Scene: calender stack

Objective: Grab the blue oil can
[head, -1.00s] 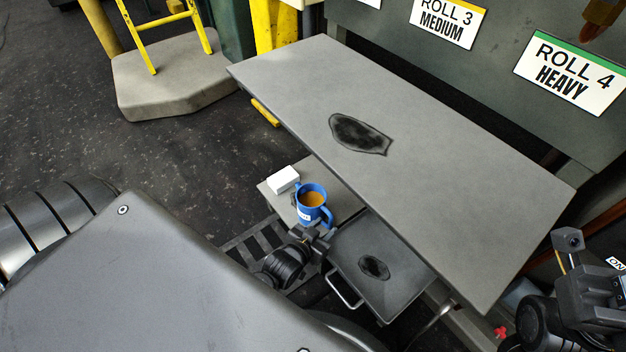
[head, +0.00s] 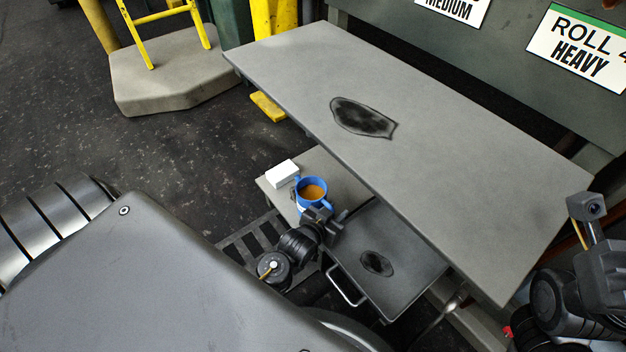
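No can shape is seen. The only blue vessel is a blue mug (head: 299,186) with brown liquid inside, upright on a low grey shelf (head: 338,172) beside the large table. My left gripper (head: 328,212) is at the mug's near side and covers its lower front and handle. Its fingers look spread with a gap between them and nothing held; whether they touch the mug cannot be told. My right arm's dark end (head: 590,225) is at the right edge, and its fingers are not clear.
A small white box (head: 282,174) stands just left of the mug. The large grey table (head: 440,150) overhangs the shelf, with a dark stain on top. A grey drawer (head: 400,265) with a metal handle is right of my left gripper. Dark floor (head: 190,150) is open at left.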

